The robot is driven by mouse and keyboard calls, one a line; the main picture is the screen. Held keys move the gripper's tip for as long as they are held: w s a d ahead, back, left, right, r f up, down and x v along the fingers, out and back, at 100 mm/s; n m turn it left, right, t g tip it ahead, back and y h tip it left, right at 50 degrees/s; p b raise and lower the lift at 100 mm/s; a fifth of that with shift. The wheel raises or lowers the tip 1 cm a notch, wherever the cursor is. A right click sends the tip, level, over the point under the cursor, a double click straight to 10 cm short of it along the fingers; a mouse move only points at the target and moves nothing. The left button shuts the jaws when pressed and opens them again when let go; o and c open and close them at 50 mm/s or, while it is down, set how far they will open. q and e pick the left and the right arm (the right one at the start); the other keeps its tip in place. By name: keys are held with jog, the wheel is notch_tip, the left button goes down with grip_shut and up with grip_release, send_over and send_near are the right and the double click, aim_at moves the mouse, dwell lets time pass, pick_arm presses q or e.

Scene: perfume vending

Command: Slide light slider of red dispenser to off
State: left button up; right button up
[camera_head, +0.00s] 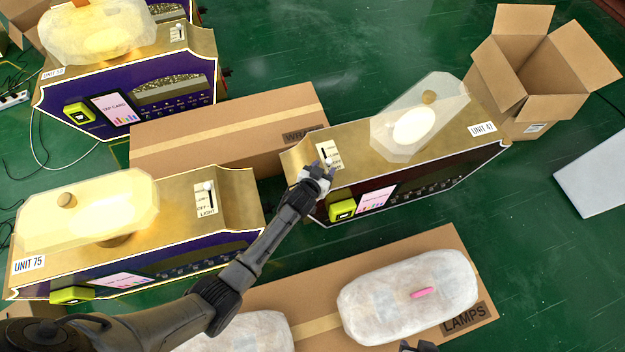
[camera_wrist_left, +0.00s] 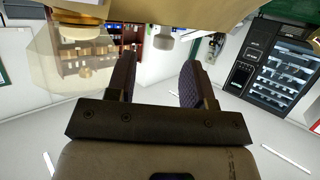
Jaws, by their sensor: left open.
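The red dispenser (camera_head: 428,180), marked UNIT 47, has a gold top and a dark red front. Its light slider panel (camera_head: 323,150) is a pale plate at the left end of the top, with a white knob (camera_head: 329,162) partly hidden by my gripper. My left gripper (camera_head: 320,167) is open at the panel's near edge, close to the knob. In the left wrist view the white knob (camera_wrist_left: 163,40) shows between and beyond the open fingers, under the gold top (camera_wrist_left: 165,10). I cannot tell whether a finger touches it. A dark tip, likely my right gripper (camera_head: 419,346), shows at the bottom edge.
The purple UNIT 75 dispenser (camera_head: 235,185) stands at left, another purple dispenser (camera_head: 195,50) behind it. A long cardboard box (camera_head: 220,130) lies between the units. The LAMPS box (camera_head: 440,255) carries wrapped lamps in front. An open box (camera_head: 535,75) stands behind right.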

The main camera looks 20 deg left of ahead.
pick_arm(q)
jog(key=p+v, duration=0.4)
jog(key=v, duration=0.6)
jog(key=shift+s, duration=0.2)
